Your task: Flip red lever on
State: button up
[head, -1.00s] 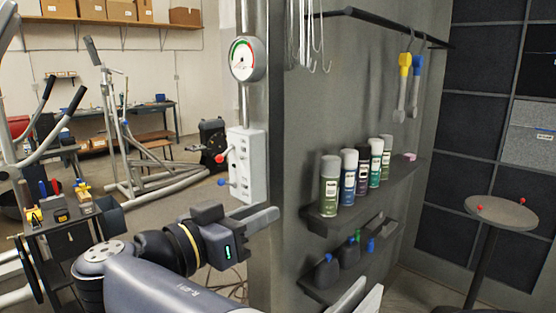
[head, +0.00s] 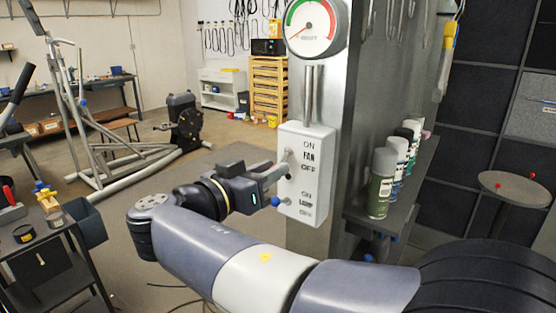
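The white switch box (head: 305,180) is on the metal column, with the labels ON, FAN, OFF above and ON, LAMP, OFF below. The red knob of the lever does not show in the head view; my gripper is in front of the FAN part. A small grey piece (head: 288,155) shows at the FAN switch, just above the fingertips. The lever with the blue knob (head: 276,201) sticks out beside LAMP, just below my gripper. My gripper (head: 280,171) is at the left side of the box, by FAN. Whether its fingers are apart or closed on the red knob cannot be seen.
A round gauge (head: 317,27) is above the box on the column. Spray cans (head: 381,183) stand on a dark shelf to the right. A black tool cart (head: 40,245) is at the left. Open floor lies behind my arm.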

jog(key=shift+x, duration=1.4)
jog(key=shift+s, duration=0.1)
jog(key=shift+c, duration=0.3)
grip_shut()
